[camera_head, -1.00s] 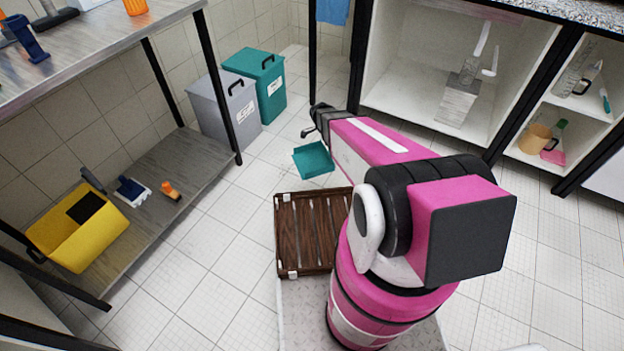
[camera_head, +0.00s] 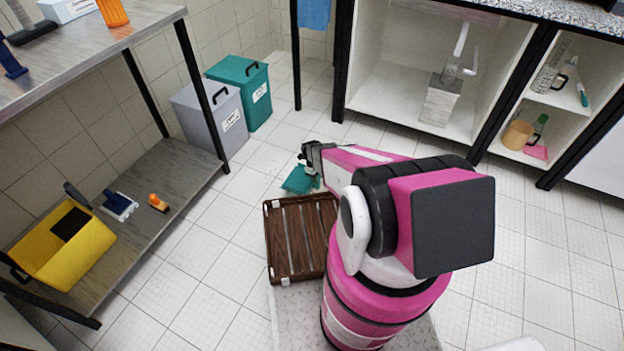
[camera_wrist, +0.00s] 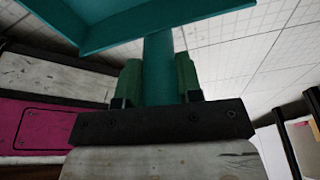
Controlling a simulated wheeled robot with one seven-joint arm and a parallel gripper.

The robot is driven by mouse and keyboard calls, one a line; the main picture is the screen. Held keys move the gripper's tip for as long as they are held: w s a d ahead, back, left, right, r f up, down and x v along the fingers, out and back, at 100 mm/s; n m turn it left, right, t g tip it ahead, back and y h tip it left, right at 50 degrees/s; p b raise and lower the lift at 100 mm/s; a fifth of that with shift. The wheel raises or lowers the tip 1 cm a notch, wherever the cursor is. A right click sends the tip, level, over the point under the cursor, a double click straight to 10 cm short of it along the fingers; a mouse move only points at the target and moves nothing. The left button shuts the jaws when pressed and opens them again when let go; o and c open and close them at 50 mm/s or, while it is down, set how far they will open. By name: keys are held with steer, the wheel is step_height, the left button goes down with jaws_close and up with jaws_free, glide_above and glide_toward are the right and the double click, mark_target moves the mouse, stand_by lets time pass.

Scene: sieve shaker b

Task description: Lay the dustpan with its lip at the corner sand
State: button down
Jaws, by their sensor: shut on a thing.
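The teal dustpan (camera_head: 298,181) hangs just beyond the slatted crate in the head view, held at the end of my arm. My gripper (camera_head: 308,160) is small and partly hidden there. In the wrist view, my gripper (camera_wrist: 158,88) is shut on the dustpan's handle, with a green finger on each side of it. The dustpan's pan (camera_wrist: 150,20) spreads across the top of the wrist view. I cannot tell whether the pan touches the floor. I cannot make out any sand in these frames.
A brown slatted crate (camera_head: 270,235) is close in front of me. Grey (camera_head: 203,125) and teal (camera_head: 255,98) lidded bins stand by the left wall. A shelf rack (camera_head: 150,205) holds a yellow bucket (camera_head: 75,262). White cabinets (camera_head: 385,95) line the back. Tiled floor between is clear.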

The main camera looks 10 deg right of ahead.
mark_target(304, 175)
steer(key=w+f, duration=0.1)
steer(key=w, duration=0.1)
steer(key=w+f, duration=0.1)
steer(key=w, duration=0.1)
steer(key=w+f, duration=0.2)
steer(key=shift+w+a, duration=0.35)
steer(key=shift+w+a+x, duration=0.15)
steer(key=shift+x, duration=0.8)
steer(key=shift+w+a+x, duration=0.15)
steer(key=shift+x, duration=0.8)
steer(key=shift+f, duration=0.15)
steer(key=c, duration=0.8)
jaws_free()
